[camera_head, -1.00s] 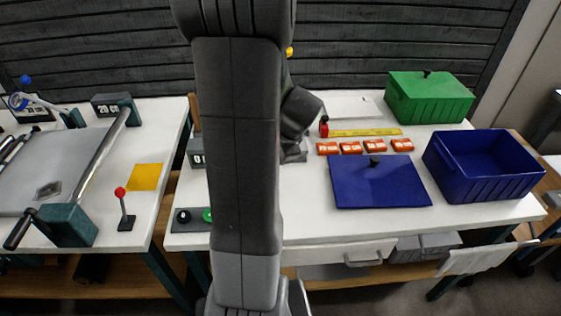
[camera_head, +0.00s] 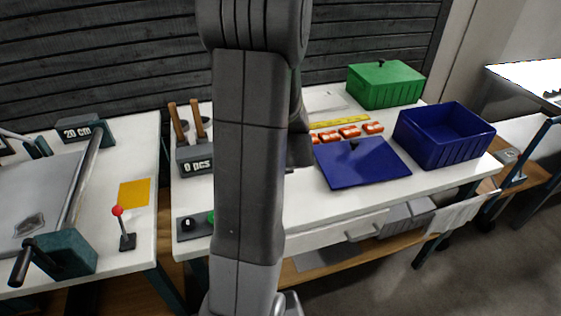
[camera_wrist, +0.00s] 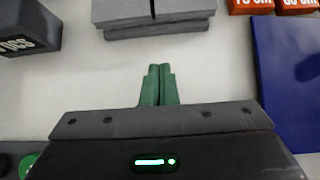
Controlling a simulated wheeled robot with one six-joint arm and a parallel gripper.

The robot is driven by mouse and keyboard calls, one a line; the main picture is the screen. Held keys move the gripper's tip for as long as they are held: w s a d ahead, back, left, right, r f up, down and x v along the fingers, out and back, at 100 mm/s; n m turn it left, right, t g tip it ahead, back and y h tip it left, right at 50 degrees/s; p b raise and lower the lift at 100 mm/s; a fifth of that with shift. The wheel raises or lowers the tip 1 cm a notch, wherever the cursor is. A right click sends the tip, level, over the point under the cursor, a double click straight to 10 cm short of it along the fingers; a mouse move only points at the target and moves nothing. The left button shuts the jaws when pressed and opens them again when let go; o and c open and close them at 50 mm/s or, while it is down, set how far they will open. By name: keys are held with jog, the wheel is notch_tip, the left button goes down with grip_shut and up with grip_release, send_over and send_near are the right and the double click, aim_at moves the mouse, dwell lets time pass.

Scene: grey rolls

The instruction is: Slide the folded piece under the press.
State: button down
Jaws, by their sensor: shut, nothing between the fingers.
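In the wrist view, my gripper (camera_wrist: 158,85) has its two green fingers closed together, with nothing between them, above the white tabletop. I cannot tell whether this is the press, the folded piece or both. In the head view my arm hides the gripper and most of this area. No folded piece can be made out for certain elsewhere.
A "0 pcs" box (camera_head: 194,160) stands left of my arm. A blue lid (camera_head: 360,168), blue bin (camera_head: 445,138), green box (camera_head: 385,86) and orange labelled blocks (camera_head: 350,132) are to the right. A red-knobbed lever (camera_head: 123,230) stands on the left table.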

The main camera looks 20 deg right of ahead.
jog(key=x, duration=0.4)
jog(key=shift+s+b, duration=0.1)
jog(key=shift+b, duration=0.25)
jog(key=w+p, duration=0.1)
jog(key=w, duration=0.1)
jog(key=shift+w+r, duration=0.1)
jog(key=shift+w, duration=0.2)
jog(key=shift+w+p, duration=0.3)
jog(key=shift+w, duration=0.5)
